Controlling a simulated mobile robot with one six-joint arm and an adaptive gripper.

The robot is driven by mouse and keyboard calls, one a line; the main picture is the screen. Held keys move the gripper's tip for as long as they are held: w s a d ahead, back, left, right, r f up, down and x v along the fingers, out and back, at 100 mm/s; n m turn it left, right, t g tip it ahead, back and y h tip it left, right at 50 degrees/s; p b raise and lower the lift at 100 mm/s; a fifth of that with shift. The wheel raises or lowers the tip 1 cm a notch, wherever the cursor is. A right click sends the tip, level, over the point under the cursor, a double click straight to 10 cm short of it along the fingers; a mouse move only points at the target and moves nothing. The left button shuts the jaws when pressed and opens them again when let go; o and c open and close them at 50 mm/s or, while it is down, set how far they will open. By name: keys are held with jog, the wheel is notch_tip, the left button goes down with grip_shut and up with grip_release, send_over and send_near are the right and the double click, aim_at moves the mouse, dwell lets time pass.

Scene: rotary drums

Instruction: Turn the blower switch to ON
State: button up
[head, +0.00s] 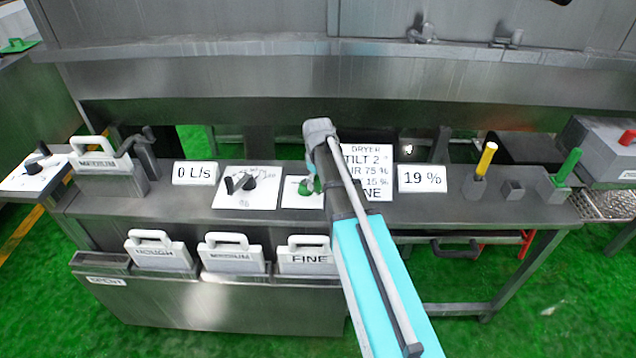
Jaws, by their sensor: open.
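A white plate with a green knob (308,187) lies on the grey bench, partly hidden by my arm. To its left is a white plate with a black lever knob (242,183). Their lettering is too small to read, so I cannot tell which one is the blower switch. My arm reaches in from the lower right, and my gripper (312,170) is at its far end, mostly hidden behind the wrist. It is open, just over or beside the green knob; I cannot tell whether they touch.
Display cards reading 0 L/s (195,173) and 19 % (422,178) stand on the bench, with a DRYER card (374,165) between them. A yellow-topped lever (486,160) and a green-topped lever (570,166) rise at right. Handled blocks, including FINE (309,260), sit along the front.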

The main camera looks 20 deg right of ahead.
grip_shut()
jog(key=shift+d, duration=0.15)
dwell(0.4)
